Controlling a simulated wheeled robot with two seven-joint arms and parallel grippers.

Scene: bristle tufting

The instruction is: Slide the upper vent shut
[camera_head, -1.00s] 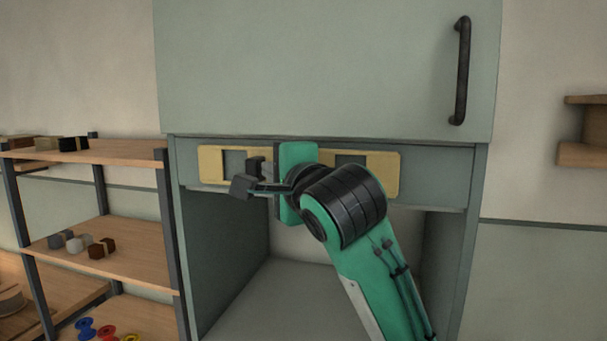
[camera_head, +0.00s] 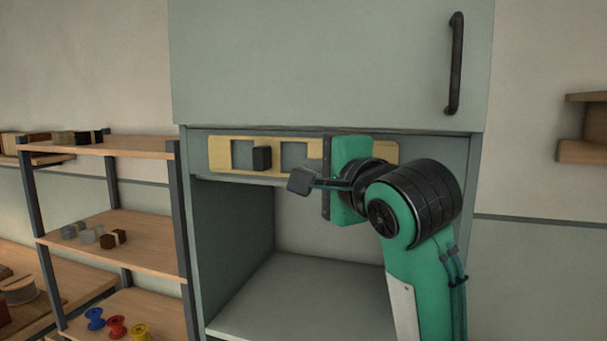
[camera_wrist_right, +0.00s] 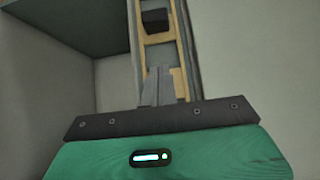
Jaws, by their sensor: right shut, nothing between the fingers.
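The vent is a yellow slotted strip (camera_head: 222,155) set in the grey rail under the cabinet's upper door. Two grey openings show in its left half. A dark block-like knob (camera_head: 262,158) stands out from the bar between them. My right gripper (camera_head: 300,182) is shut and empty, below and to the right of the knob and apart from it. Its hand hides part of the strip's right half. In the right wrist view, the shut fingers (camera_wrist_right: 162,88) point along the strip (camera_wrist_right: 158,52), with the knob (camera_wrist_right: 155,20) beyond them. My left gripper is not in view.
The cabinet door (camera_head: 320,65) with its dark handle (camera_head: 455,63) is above the strip. An open compartment (camera_head: 300,290) lies below it. A wooden shelf rack (camera_head: 130,243) with small blocks and spools stands at the left. A wooden shelf (camera_head: 585,150) is at the right.

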